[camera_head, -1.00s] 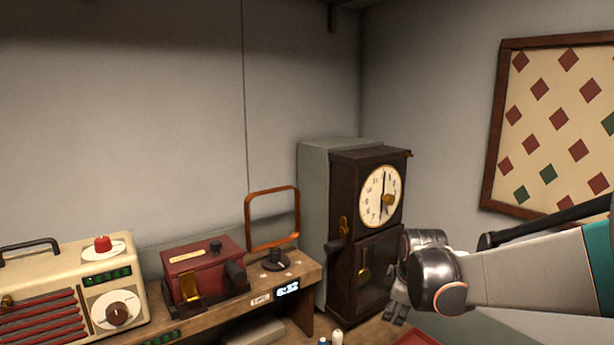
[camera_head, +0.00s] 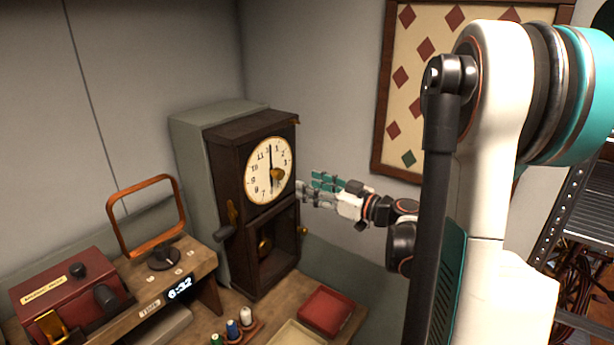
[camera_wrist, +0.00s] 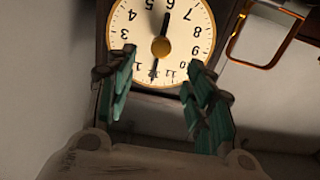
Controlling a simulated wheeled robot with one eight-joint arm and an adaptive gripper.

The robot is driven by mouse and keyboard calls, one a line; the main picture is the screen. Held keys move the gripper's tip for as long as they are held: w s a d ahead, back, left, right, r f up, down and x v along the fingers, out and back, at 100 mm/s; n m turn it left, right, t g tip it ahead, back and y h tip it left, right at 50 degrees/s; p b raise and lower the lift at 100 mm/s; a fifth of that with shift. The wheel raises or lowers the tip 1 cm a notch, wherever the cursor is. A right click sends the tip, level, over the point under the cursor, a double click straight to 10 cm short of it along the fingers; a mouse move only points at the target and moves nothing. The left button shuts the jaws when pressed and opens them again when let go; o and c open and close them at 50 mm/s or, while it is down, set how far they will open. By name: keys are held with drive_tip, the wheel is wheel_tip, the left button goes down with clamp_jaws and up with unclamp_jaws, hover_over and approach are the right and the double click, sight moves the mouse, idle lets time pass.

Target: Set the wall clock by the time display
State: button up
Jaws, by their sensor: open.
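The dark wooden wall clock (camera_head: 225,170) has a cream dial (camera_head: 255,190) with a brass knob (camera_head: 278,174) at its centre. Its hands lie nearly vertical, one toward 12 and one toward 6. The dial (camera_wrist: 190,20) is upside down in the wrist view, with a dark hand toward 6 and another toward 12. The time display (camera_head: 180,288) shows 6:32 on the wooden shelf. My gripper (camera_head: 315,190) is just right of the dial in the head view. It is open (camera_wrist: 160,105) and empty, its teal fingers apart below the central knob (camera_wrist: 161,47) in the wrist view.
A red box (camera_head: 70,295) and an orange-framed loop (camera_head: 148,215) stand left of the clock. Thread spools (camera_head: 232,328) and a red tray (camera_head: 325,310) lie below it. A patterned board (camera_head: 440,60) hangs on the right wall.

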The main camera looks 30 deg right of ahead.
sight(281, 175)
drive_tip(key=shift+p+x, duration=1.1)
drive_tip(key=shift+x, duration=3.55)
drive_tip(key=shift+w+a+f, duration=0.1)
drive_tip(key=shift+w, duration=0.05)
drive_tip(key=shift+w, duration=0.15)
drive_tip(key=shift+c, duration=0.5)
drive_tip(key=c, duration=0.7)
drive_tip(key=shift+o, duration=0.2)
